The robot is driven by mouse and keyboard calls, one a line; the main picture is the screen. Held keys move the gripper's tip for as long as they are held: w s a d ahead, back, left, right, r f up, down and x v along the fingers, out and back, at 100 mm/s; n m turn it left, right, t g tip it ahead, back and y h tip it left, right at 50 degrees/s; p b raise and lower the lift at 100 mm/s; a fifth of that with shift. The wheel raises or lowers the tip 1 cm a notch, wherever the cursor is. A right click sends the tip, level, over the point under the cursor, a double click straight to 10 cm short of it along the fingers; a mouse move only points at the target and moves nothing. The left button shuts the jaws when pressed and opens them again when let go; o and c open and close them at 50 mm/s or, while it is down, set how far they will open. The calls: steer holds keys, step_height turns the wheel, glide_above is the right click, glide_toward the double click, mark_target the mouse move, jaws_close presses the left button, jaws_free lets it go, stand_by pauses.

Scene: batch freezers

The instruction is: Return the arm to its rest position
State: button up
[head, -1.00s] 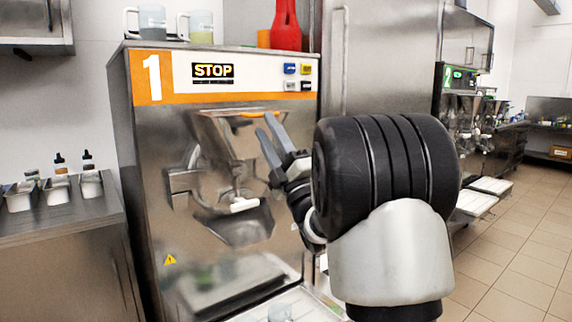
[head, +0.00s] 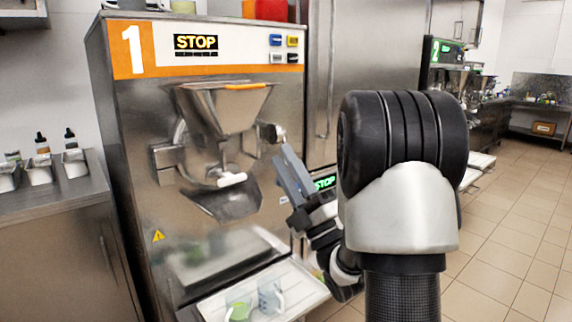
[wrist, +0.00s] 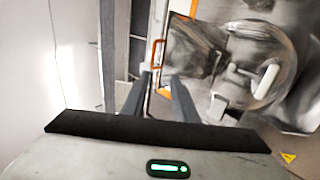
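My gripper (head: 287,160) is raised in front of the right side of batch freezer 1 (head: 118,150) in the head view, with my arm bent behind it. In the wrist view my gripper (wrist: 160,88) shows two grey fingers apart with nothing between them, so it is open. The freezer's metal hopper (head: 222,108) with an orange-edged rim and its white-handled spout (head: 232,179) are left of the fingers in the head view. I cannot tell the exact gap between my fingers and the freezer front.
A white tray (head: 300,285) below the spout holds two clear cups, one with green contents (head: 239,306). A steel counter (head: 60,205) with small containers stands at the left. A second machine (head: 447,75) stands at the back right. Tiled floor (head: 505,240) at the right is clear.

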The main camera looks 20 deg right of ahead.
stand_by(0.4)
steer(key=w+a+m+g+h, duration=0.1)
steer(key=w+m+g+h, duration=0.2)
steer(key=w+m+h, duration=0.25)
steer(key=s+a+f+m+g+h, duration=0.1)
steer(key=s+a+f+m+g, duration=0.3)
steer(key=s, duration=0.6)
steer(key=s+a+f+m+g+h, duration=0.1)
steer(key=s+f+m+g, duration=0.4)
steer(key=s+m+g, duration=0.3)
steer(key=s+a+f+m+g+h, duration=0.1)
steer(key=s+a+f+m+g, duration=0.3)
steer(key=s, duration=0.7)
step_height(320, 180, up, 27)
steer(key=d+p, duration=0.1)
steer(key=p, duration=2.7)
steer(key=shift+s+f+g, duration=0.2)
steer(key=shift+s+g, duration=0.2)
steer(key=shift+d, duration=0.1)
